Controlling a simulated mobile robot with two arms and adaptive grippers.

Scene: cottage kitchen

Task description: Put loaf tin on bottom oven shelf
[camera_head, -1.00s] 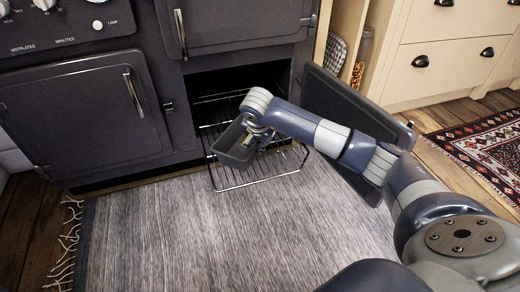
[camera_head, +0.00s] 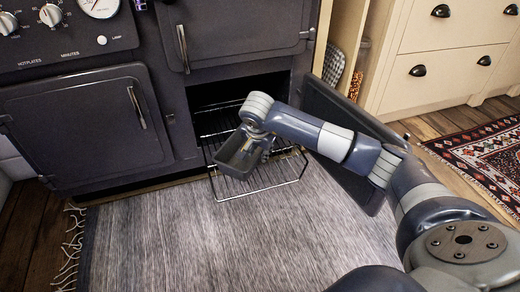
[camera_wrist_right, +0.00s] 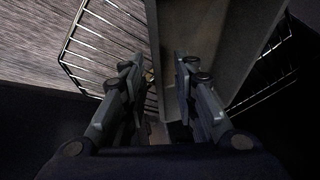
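The dark grey loaf tin (camera_head: 238,160) is on or just over the pulled-out wire oven shelf (camera_head: 262,190), near its left side; the exact contact is hidden. My right gripper (camera_head: 264,145) is at the tin's right side. In the right wrist view the two fingers of my right gripper (camera_wrist_right: 157,72) stand apart on either side of the near wall of the loaf tin (camera_wrist_right: 215,35). A narrow gap shows between the left finger and that wall. The wire shelf (camera_wrist_right: 88,45) shows below. My left gripper is out of view.
The closed left oven door (camera_head: 85,125) is beside the shelf. A grey rug (camera_head: 190,240) covers the floor in front. Cream drawers (camera_head: 440,60) stand at the right.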

